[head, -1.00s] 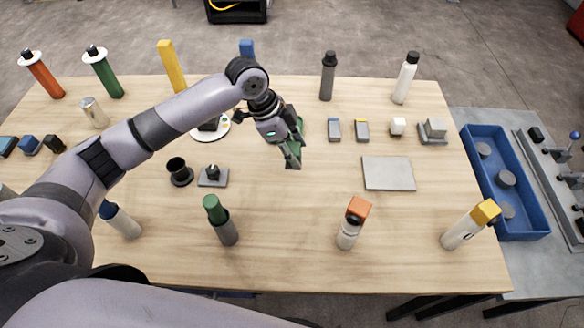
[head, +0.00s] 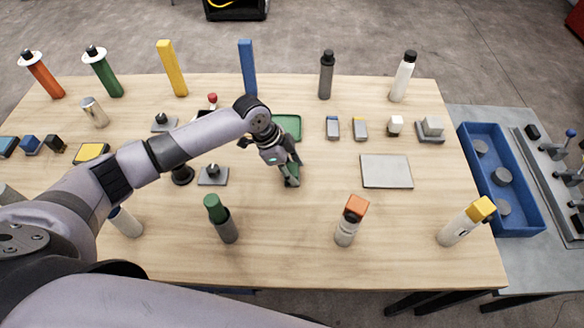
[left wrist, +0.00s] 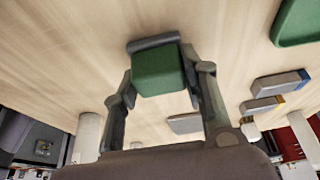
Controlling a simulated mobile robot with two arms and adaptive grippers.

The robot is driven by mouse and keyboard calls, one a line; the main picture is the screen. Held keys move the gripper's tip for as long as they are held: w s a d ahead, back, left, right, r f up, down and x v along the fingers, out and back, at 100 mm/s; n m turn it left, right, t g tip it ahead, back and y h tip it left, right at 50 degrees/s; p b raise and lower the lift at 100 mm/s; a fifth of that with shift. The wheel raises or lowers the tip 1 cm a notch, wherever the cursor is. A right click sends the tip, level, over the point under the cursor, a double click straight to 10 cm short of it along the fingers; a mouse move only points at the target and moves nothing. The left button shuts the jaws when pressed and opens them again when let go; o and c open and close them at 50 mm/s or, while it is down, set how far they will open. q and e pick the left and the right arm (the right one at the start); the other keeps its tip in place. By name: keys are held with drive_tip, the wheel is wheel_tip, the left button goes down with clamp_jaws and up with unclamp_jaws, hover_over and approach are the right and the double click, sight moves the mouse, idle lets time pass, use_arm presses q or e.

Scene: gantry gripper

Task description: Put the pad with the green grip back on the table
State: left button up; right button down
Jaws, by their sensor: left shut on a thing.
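My left gripper (head: 291,178) is over the middle of the table (head: 300,240), left of the grey plate. It is shut on the pad with the green grip (left wrist: 158,72). In the left wrist view, the green block is between the two fingers and its dark grey base faces away from me. In the head view, the fingers hide most of the pad. I cannot tell whether its base touches the table. My right gripper is not in view.
A green tray (head: 287,127) lies just behind the gripper. The grey plate (head: 386,171) lies to the right. A green-topped bottle (head: 220,218) and an orange-topped bottle (head: 351,221) stand in front. Bare wood lies between these bottles. A blue bin (head: 500,180) is beyond the table's right edge.

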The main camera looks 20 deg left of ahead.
use_arm(q)
drive_tip(key=o, duration=1)
drive_tip(key=shift+r, duration=0.1)
drive_tip(key=shift+b+v, duration=1.2)
drive_tip(key=shift+v, duration=4.8)
